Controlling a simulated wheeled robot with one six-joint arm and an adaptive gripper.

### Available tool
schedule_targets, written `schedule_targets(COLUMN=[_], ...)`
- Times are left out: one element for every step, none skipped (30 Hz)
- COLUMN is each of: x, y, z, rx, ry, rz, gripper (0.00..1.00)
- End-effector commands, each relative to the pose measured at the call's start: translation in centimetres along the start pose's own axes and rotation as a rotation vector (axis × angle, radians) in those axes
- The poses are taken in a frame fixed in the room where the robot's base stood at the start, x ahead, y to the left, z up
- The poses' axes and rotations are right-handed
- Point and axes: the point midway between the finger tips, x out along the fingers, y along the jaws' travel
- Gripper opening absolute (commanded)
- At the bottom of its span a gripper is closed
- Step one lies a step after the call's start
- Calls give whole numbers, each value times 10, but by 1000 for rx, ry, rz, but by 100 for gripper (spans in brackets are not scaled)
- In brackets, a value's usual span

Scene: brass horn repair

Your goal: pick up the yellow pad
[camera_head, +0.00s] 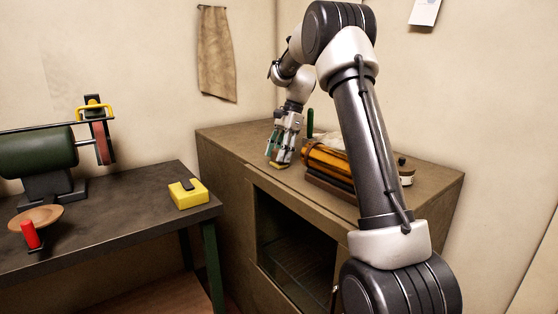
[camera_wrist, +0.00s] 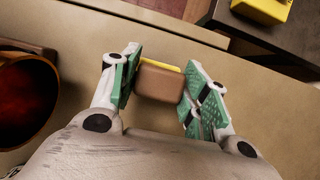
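My gripper (camera_head: 283,158) reaches down at the left part of the wooden cabinet top, with its tips close to the surface. In the wrist view my gripper (camera_wrist: 160,88) has its two green-padded fingers on either side of a small brown block with a yellow edge, which I take as the yellow pad (camera_wrist: 158,82). The fingers look open, with narrow gaps beside the block; firm contact is not visible. In the head view only a little yellow of the pad (camera_head: 275,165) shows beneath the fingertips.
The cabinet top (camera_head: 235,138) also bears an amber cylinder (camera_head: 328,163) right of the gripper, a green-handled upright thing (camera_head: 310,124) and a small jar (camera_head: 405,171).

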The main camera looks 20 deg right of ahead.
Motion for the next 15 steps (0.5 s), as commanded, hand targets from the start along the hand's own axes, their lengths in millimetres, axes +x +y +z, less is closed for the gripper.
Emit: schedule_targets(x=[0,0,0,0,0,0,0,0,0,0,-1,-3,-5,-8,-13], y=[0,0,0,0,0,0,0,0,0,0,0,0,0,-1,0], z=[0,0,0,0,0,0,0,0,0,0,0,1,2,3,5], rx=[0,0,0,0,0,0,0,0,0,0,0,0,-1,-1,-1], ry=[0,0,0,0,0,0,0,0,0,0,0,1,1,1,1], rz=[0,0,0,0,0,0,0,0,0,0,-1,-1,-2,-3,-2], gripper=[30,24,19,19,19,19,19,19,19,19,19,19,19,19,19])
